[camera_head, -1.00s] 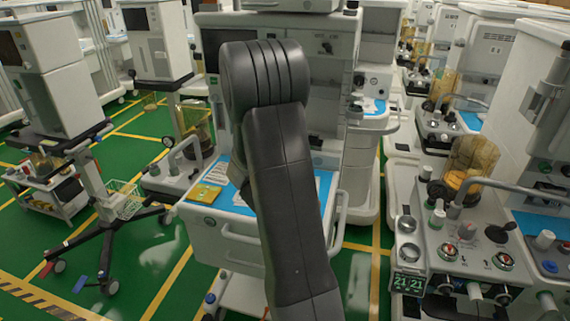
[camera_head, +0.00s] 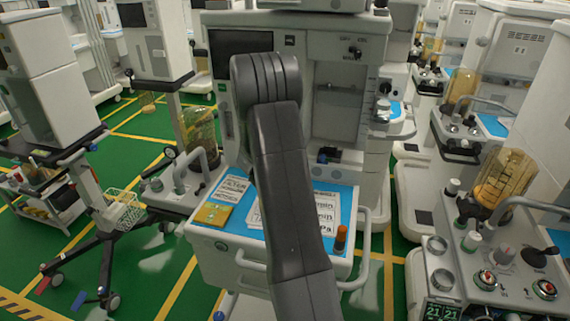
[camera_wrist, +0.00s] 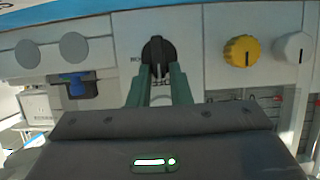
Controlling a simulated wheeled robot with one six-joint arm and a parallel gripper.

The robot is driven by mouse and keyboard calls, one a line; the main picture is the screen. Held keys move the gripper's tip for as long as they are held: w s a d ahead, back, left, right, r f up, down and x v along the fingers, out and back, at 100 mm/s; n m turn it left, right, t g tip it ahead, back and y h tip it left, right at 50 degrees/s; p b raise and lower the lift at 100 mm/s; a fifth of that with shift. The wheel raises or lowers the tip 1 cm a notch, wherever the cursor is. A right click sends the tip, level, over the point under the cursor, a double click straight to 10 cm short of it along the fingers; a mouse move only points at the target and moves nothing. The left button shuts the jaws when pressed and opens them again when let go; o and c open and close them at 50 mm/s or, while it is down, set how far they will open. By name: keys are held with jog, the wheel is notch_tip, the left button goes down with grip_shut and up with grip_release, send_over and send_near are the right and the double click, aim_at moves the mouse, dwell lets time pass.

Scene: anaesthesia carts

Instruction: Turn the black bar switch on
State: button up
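The black bar switch (camera_wrist: 159,52) is in the wrist view, upright on a pale panel, upper middle. My gripper (camera_wrist: 160,72) has two green fingers, one on each side of the switch's lower part. The fingers stand apart with the switch between their tips; I cannot tell whether they touch it. Letters beside the switch are partly hidden. In the head view my dark arm stands in front of the middle cart (camera_head: 225,240), and the gripper and switch are hidden.
In the wrist view a yellow knob (camera_wrist: 241,51) and a white knob (camera_wrist: 292,47) are to the right, a blue-and-black fitting (camera_wrist: 76,86) to the left. In the head view a cart with an amber canister (camera_head: 504,178) stands close on the right; green floor (camera_head: 150,265) shows at left.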

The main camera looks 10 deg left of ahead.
grip_shut()
jog(key=shift+d+f+b, duration=0.1)
jog(key=shift+f+b, duration=0.05)
jog(key=shift+b, duration=0.6)
jog(key=shift+f+m+b, duration=0.1)
jog(key=shift+m+b, duration=0.2)
jog(key=shift+b, duration=0.15)
jog(key=m+y+b, duration=0.1)
jog(key=b, duration=0.4)
jog(key=d+m+y+b, duration=0.1)
jog(key=b, duration=0.4)
jog(key=shift+f+m, duration=0.3)
jog(key=shift+m, duration=0.1)
jog(key=m+y+b, duration=0.1)
jog(key=b, duration=0.4)
jog(key=m+t+y+b, duration=0.1)
jog(key=m+b, duration=0.1)
jog(key=b, duration=0.4)
jog(key=d+m+y+b, duration=0.1)
jog(key=b, duration=0.5)
jog(key=shift+f+m, duration=0.3)
jog(key=shift+f, duration=0.1)
jog(key=m+b, duration=0.1)
jog(key=b, duration=0.2)
jog(key=shift+t, duration=0.3)
jog(key=shift+r+b, duration=0.1)
jog(key=shift+b, duration=0.45)
jog(key=shift+r+m+y+b, duration=0.15)
jog(key=shift+m+y+b, duration=0.25)
jog(key=shift+b, duration=0.2)
